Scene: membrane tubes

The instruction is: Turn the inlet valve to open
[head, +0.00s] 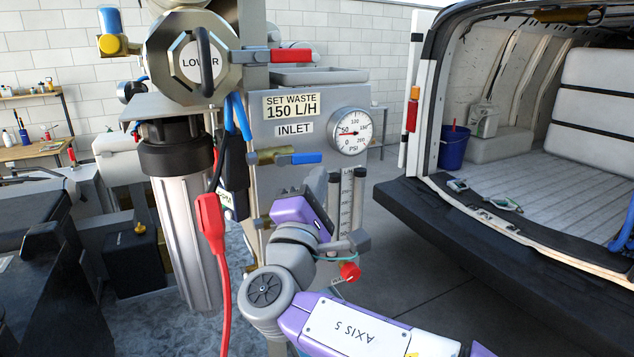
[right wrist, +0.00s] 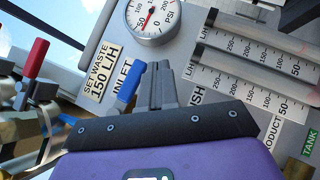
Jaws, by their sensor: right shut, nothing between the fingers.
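The inlet valve is a brass body (head: 264,157) with a blue lever (head: 306,158), on the grey panel under the INLET label (head: 293,129). The lever points right, roughly level, in the head view. My right gripper (head: 317,178) is just below and right of the lever's end. In the right wrist view, my gripper's fingers (right wrist: 156,84) are closed together with nothing between them, beside the blue lever (right wrist: 130,82). I cannot tell whether they touch it. The pressure gauge (head: 350,131) reads about 50 PSI. My left gripper is not in view.
Flow tubes (head: 346,200) stand right of my gripper, with a red knob (head: 349,271) below. A red-handled valve (head: 291,55) and a shelf (head: 318,76) sit above. A filter housing (head: 185,230) and red cable (head: 213,225) are left. An open van (head: 530,180) is right.

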